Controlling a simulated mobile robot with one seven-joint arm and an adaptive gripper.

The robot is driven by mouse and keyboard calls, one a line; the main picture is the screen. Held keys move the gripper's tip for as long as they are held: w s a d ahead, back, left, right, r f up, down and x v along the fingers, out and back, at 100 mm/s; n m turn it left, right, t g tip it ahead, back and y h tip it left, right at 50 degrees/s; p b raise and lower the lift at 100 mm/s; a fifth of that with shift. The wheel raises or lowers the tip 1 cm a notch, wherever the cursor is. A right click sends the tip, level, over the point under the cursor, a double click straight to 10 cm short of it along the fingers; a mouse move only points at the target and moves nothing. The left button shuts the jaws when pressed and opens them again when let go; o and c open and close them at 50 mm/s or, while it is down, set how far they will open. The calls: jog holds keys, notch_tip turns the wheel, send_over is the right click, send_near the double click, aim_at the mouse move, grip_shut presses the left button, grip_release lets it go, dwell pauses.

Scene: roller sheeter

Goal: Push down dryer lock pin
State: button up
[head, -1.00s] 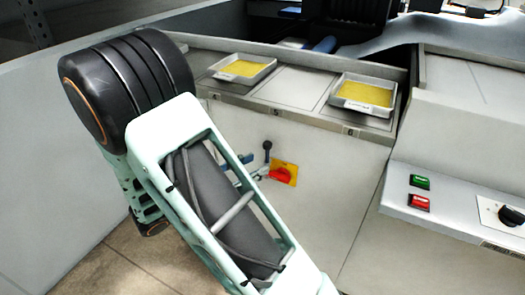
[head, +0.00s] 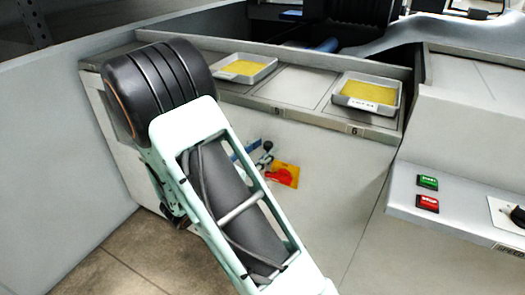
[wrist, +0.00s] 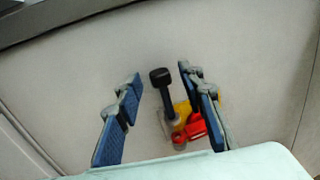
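The lock pin (head: 267,146) is a short dark post with a black knob on the grey front panel. In the wrist view the pin (wrist: 168,100) stands between my finger lines, closer to the right finger. Beside its base is a red handle (wrist: 190,128) on a yellow plate (head: 288,171). My gripper (wrist: 159,80) is open and empty, with blue-padded fingers spread apart. In the head view my gripper (head: 254,154) is mostly hidden behind my arm, with blue finger parts close to the pin. I cannot tell whether a finger touches it.
Two trays of yellow material (head: 245,68) (head: 370,93) sit on the ledge above the panel. At right a console has a green button (head: 428,182), a red button (head: 427,203) and a black knob. Tiled floor lies open at lower left.

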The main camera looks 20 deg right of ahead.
jog(key=shift+w+d, duration=0.1)
jog(key=shift+c, duration=0.7)
grip_shut()
notch_tip(320, 180, down, 6)
jog(key=shift+r+b, duration=0.1)
jog(key=shift+b, duration=1.05)
jog(key=shift+o, duration=0.7)
grip_release()
